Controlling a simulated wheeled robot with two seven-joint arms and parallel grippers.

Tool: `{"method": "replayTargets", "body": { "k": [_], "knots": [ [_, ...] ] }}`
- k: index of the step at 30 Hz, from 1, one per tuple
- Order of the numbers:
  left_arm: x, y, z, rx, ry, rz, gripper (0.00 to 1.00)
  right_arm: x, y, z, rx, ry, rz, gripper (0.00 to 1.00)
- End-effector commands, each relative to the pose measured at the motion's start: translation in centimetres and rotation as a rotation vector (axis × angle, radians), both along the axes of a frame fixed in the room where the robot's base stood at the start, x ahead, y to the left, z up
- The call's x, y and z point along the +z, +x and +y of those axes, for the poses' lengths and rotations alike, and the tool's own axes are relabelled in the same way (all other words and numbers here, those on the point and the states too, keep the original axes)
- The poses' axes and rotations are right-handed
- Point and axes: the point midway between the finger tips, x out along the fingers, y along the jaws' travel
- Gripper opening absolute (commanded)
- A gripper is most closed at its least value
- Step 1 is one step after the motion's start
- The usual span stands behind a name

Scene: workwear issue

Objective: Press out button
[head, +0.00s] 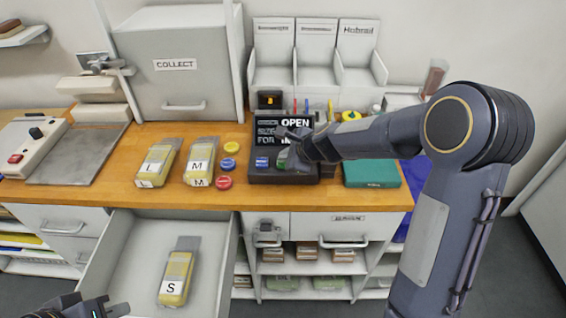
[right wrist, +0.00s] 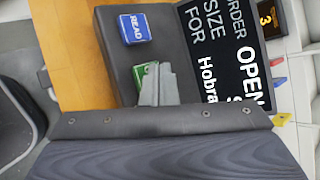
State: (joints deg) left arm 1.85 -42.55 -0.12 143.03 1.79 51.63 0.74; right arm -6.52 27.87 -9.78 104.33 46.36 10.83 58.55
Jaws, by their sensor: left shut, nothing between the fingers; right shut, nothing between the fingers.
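A dark console (head: 258,172) stands on the wooden counter with a tilted screen (head: 264,130) behind its keys. The screen shows "ORDER", "OPEN", "SIZE" and "FOR Hobra…" in the right wrist view (right wrist: 222,60). A blue button marked READ (right wrist: 135,29) is on the console. A green button (right wrist: 139,72) is beside it, partly hidden by my fingers, and its label cannot be read. My right gripper (right wrist: 155,72) is shut and empty, its tips over the green button; contact is unclear. My left gripper (head: 112,308) is shut and empty at the bottom left, near the open drawer.
Packs marked L (head: 157,164) and M (head: 200,163) lie on the counter beside yellow, blue and red discs. A pack marked S (head: 176,275) lies in the open drawer (head: 135,255). A grey COLLECT box (head: 180,85) stands behind. A green book (head: 371,173) lies right of the console.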

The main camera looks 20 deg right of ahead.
Motion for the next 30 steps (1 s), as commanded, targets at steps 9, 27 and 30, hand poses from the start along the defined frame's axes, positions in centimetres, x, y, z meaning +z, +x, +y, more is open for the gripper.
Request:
{"method": "replayTargets", "body": {
  "k": [9,27,30],
  "knots": [
    [-0.02,0.0,0.0,0.0,0.0,0.0,0.0,-0.03,0.0,0.0,0.0,0.0,0.0,0.0],
    [-0.69,0.0,0.0,0.0,0.0,0.0,0.0,-0.78,-0.01,0.0,0.0,0.0,0.0,0.0],
    [-0.8,0.0,0.0,0.0,0.0,0.0,0.0,-0.91,-0.02,-0.01,0.001,0.0,0.001,0.0]
  ]
}}
